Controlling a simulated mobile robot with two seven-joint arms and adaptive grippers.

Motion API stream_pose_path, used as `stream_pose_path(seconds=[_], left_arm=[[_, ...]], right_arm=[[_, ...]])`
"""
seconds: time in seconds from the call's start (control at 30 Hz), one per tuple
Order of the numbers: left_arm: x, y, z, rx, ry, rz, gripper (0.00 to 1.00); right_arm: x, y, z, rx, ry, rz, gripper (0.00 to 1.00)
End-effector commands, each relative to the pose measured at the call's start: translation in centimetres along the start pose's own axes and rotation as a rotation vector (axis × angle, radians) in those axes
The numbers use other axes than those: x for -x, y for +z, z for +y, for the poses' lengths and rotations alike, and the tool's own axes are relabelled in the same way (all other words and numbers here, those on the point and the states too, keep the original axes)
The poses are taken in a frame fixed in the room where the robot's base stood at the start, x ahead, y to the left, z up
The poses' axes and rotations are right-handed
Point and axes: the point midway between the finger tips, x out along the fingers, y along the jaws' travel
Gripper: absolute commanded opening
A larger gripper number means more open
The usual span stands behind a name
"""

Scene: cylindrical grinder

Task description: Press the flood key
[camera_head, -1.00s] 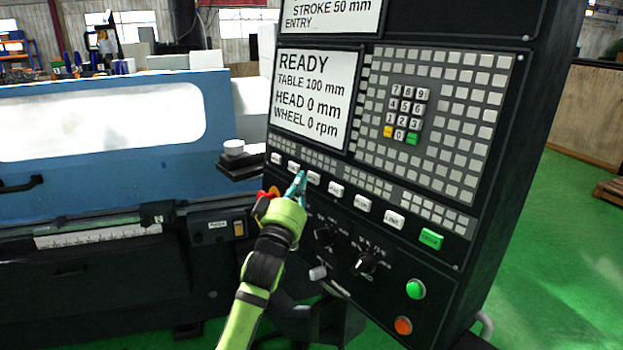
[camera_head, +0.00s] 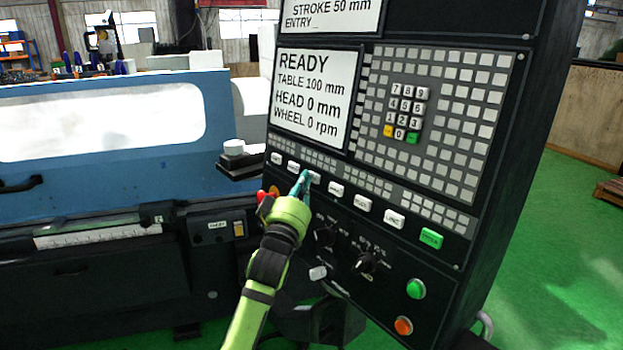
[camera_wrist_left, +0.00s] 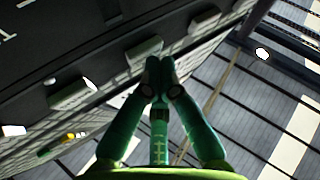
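A slanted row of white keys runs below the screen on the black control panel (camera_head: 440,262). Their labels are too small to read surely, so I cannot tell which is the flood key. My left gripper (camera_head: 304,176) has its fingertips at the third white key (camera_head: 315,178) from the left, partly covering it. In the left wrist view the teal fingers (camera_wrist_left: 160,66) are together and empty, their tips close to a white key (camera_wrist_left: 143,47). I cannot tell whether they touch it. My right gripper is not in view.
Other white keys, such as one further right (camera_head: 362,203), and a green key (camera_head: 431,238) share the row. Below are dark rotary knobs (camera_head: 366,262), a green button (camera_head: 415,289) and an orange button (camera_head: 403,326). A red knob (camera_head: 274,190) lies left of my gripper.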

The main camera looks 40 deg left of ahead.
Motion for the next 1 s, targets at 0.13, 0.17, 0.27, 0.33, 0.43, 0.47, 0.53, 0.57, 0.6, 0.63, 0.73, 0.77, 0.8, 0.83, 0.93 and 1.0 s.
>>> stream_pose_path(seconds=[0.13, 0.17, 0.27, 0.33, 0.43, 0.47, 0.53, 0.57, 0.6, 0.63, 0.73, 0.77, 0.8, 0.83, 0.93, 1.0], left_arm=[[-0.1, 0.1, 0.1, 0.001, 0.001, 0.000, 0.00], [-0.2, 0.2, 0.1, 0.001, 0.001, 0.000, 0.00], [-0.2, 0.3, 0.1, 0.001, 0.001, 0.000, 0.00], [-0.3, 0.3, 0.1, 0.001, 0.001, -0.001, 0.00], [-0.3, 0.3, 0.1, 0.001, 0.001, -0.001, 0.00], [-0.3, 0.3, 0.1, 0.001, 0.000, -0.001, 0.00], [-0.2, 0.3, 0.1, 0.001, 0.000, -0.001, 0.00], [-0.2, 0.3, 0.1, 0.000, 0.000, -0.001, 0.00], [-0.2, 0.3, 0.1, 0.000, 0.000, -0.001, 0.00], [-0.2, 0.2, 0.1, 0.000, 0.000, -0.001, 0.00], [0.0, -0.1, 0.0, 0.000, 0.000, -0.002, 0.00], [0.1, -0.1, 0.0, -0.001, 0.000, -0.002, 0.00], [0.3, -0.3, -0.1, -0.001, -0.001, -0.002, 0.00], [0.4, -0.4, -0.1, -0.001, -0.001, -0.002, 0.00], [0.8, -0.8, -0.3, -0.001, 0.000, -0.001, 0.00], [0.9, -0.8, -0.3, -0.001, 0.000, -0.001, 0.00]], right_arm=[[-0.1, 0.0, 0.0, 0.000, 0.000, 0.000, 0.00], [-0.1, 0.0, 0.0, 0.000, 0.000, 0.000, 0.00], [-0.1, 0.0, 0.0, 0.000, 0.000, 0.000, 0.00], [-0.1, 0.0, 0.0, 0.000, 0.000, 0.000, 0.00], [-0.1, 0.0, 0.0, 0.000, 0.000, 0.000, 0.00], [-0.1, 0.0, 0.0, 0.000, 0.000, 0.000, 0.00], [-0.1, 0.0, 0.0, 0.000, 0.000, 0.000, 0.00], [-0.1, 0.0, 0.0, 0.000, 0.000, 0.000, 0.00], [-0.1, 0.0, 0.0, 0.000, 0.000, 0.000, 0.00], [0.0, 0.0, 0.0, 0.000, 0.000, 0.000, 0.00], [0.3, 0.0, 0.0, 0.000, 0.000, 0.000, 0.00], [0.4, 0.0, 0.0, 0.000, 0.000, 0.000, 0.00], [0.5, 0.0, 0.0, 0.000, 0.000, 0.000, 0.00], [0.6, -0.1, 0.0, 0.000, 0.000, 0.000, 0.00], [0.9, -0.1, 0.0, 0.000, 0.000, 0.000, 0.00], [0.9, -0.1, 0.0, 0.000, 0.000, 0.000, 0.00]])
